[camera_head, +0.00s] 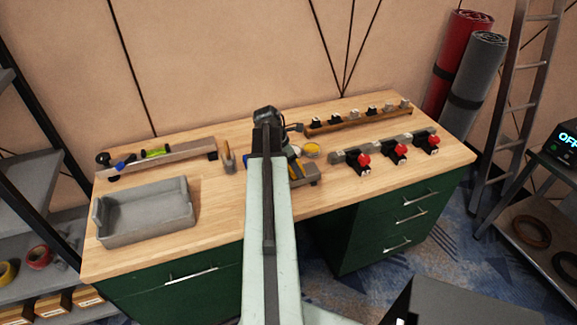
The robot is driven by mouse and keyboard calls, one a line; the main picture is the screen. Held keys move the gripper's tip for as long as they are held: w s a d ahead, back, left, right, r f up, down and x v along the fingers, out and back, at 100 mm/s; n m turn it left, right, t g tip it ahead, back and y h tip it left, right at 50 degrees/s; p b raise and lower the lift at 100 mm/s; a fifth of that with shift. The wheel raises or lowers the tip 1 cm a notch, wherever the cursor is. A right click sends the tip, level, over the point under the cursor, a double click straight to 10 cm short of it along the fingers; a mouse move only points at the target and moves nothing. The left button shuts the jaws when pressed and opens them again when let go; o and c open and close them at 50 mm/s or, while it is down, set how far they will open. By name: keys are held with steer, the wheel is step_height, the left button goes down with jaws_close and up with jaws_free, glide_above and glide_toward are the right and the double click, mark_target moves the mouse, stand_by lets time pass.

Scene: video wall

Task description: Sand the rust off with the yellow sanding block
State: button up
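My arm reaches up the middle of the view over the wooden workbench (225,205). Its dark end, my gripper (268,116), is above the back half of the bench; its fingers are too small and hidden to tell open from shut. I cannot tell whether the yellow piece is the sanding block. A round yellow-rimmed thing (311,150) lies behind them. No rust patch can be made out.
An empty grey tray (145,212) is at the bench's front left. A long rail with tools (178,152) lies behind it. At right are a rail with red-knobbed clamps (385,148) and a rack of small pieces (358,116). Rolled mats (472,85) and a ladder (513,90) stand beyond.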

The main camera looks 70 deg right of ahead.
steer(key=shift+s+d, duration=0.7)
steer(key=shift+d, duration=0.05)
step_height(320, 180, up, 6)
steer(key=p, duration=0.6)
step_height(320, 180, up, 3)
steer(key=p, duration=0.3)
steer(key=shift+r, duration=0.1)
